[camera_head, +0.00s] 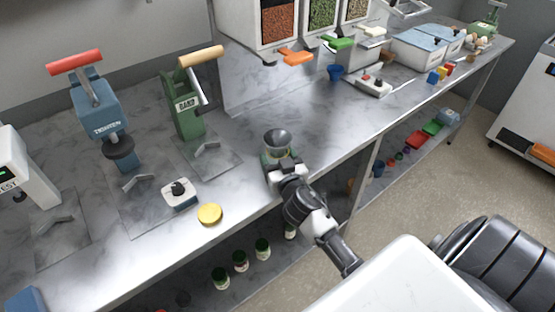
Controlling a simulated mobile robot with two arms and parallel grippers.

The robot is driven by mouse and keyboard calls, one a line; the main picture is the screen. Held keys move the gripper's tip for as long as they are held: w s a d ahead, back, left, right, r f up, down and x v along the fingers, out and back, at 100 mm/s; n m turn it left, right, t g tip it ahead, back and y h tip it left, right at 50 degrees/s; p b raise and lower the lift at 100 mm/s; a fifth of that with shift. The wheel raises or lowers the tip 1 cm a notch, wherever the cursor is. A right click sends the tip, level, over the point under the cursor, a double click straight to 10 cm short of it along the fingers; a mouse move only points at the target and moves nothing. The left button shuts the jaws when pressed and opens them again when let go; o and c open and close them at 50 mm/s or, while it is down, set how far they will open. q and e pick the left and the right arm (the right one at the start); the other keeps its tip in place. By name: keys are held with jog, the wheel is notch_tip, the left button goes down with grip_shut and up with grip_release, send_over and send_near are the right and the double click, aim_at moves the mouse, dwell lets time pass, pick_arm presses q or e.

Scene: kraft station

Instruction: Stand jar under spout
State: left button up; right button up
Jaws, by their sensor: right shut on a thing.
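My right gripper (281,166) is shut on a jar (267,158) at the front edge of the steel counter. The jar is mostly hidden by the gripper; a bit of green shows on its side. A dark grey funnel (277,138) sits on its mouth. I cannot tell whether the jar touches the counter. My left gripper is not in view.
A yellow lid (209,214) and a small white device (179,194) lie left of the jar. A blue press (97,108) and a green press (188,105) stand further left. Counter between jar and hoppers is clear.

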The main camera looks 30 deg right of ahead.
notch_tip(320, 180, up, 4)
jog(key=shift+f+p, duration=0.15)
jog(key=shift+p, duration=0.15)
jog(key=s+d+r, duration=0.6)
jog(key=s+r, duration=0.1)
jog(key=s, duration=0.3)
jog(key=n+y, duration=0.2)
jog(key=y, duration=0.1)
send_near(281, 156)
jog(key=a+r, duration=0.2)
jog(key=a, duration=0.1)
jog(key=s+a+y, duration=0.1)
jog(key=s+a, duration=0.2)
jog(key=a, duration=0.6)
jog(key=shift+f+n+t, duration=0.3)
jog(key=shift+f+n, duration=0.1)
jog(key=shift+f, duration=0.05)
jog(key=w+d+r+m+h, duration=0.1)
jog(key=w+d+r+h, duration=0.1)
jog(key=d, duration=0.7)
jog(key=w+d+r+m+h, duration=0.1)
jog(key=w+d+r+h, duration=0.1)
jog(key=d, duration=0.8)
jog(key=shift+w+r+m, duration=0.4)
jog(key=shift+w+r, duration=0.25)
jog(key=shift+w, duration=0.05)
